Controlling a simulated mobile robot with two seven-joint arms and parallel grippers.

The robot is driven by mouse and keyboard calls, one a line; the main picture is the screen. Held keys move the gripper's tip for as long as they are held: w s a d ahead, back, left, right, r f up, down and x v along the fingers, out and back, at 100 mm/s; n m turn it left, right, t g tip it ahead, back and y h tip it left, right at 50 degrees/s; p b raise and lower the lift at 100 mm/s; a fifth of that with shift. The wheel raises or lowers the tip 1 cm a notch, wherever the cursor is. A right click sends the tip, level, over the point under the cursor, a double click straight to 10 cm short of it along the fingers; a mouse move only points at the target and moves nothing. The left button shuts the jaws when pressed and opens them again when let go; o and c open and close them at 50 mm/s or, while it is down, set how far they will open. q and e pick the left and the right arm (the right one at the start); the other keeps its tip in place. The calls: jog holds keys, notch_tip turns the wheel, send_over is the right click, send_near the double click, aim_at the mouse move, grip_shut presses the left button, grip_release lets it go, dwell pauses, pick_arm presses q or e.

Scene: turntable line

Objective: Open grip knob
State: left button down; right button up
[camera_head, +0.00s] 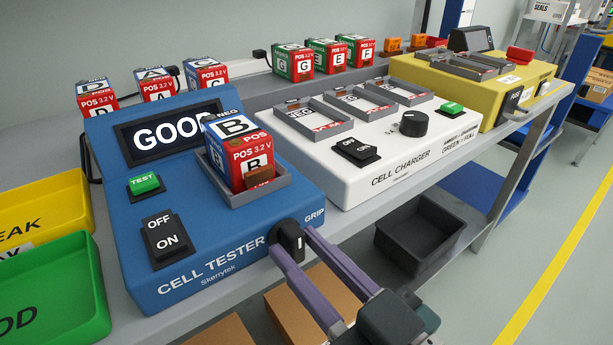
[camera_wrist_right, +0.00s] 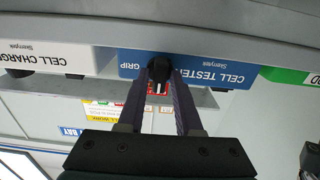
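The grip knob (camera_head: 289,238) is a black round knob with a white mark. It sits at the right end of the front face of the blue cell tester (camera_head: 205,262), beside the word GRIP. My right gripper (camera_head: 289,241) has its two purple fingers on either side of the knob, seemingly touching it. The knob also shows between the fingertips in the right wrist view (camera_wrist_right: 160,68). Cell B (camera_head: 238,152) stands in the tester's grey cradle (camera_head: 262,190). The tester's display (camera_head: 170,132) reads GOOD. My left gripper is not in view.
A white cell charger (camera_head: 375,190) with empty cradles stands right of the tester, and a yellow machine (camera_head: 550,78) beyond it. Several cells stand behind. Green (camera_head: 60,290) and yellow (camera_head: 40,205) bins are at left. A dark bin (camera_head: 420,245) sits below the bench edge.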

jog(key=p+v, duration=0.1)
jog(key=v, duration=0.9)
jog(key=shift+w+r+p, duration=0.1)
jog(key=shift+p, duration=0.25)
jog(key=w+d+r+m+g+h+p, duration=0.35)
jog(key=r+h+p, duration=0.25)
jog(key=r+p, duration=0.4)
jog(key=s+d+r+m+g+h+p, duration=0.1)
jog(key=s+d+r+g+h+p, duration=0.1)
jog(key=s+d+r+g+p, duration=0.35)
jog(key=s+d+r+m+g+h+p, duration=0.1)
jog(key=s+d+r+g+h+p, duration=0.1)
jog(key=s+d+r+p, duration=0.4)
notch_tip(320, 180, up, 38)
jog(key=s+a+p, duration=0.1)
jog(key=a+p, duration=0.1)
jog(key=p, duration=3.6)
jog(key=shift+a, duration=0.3)
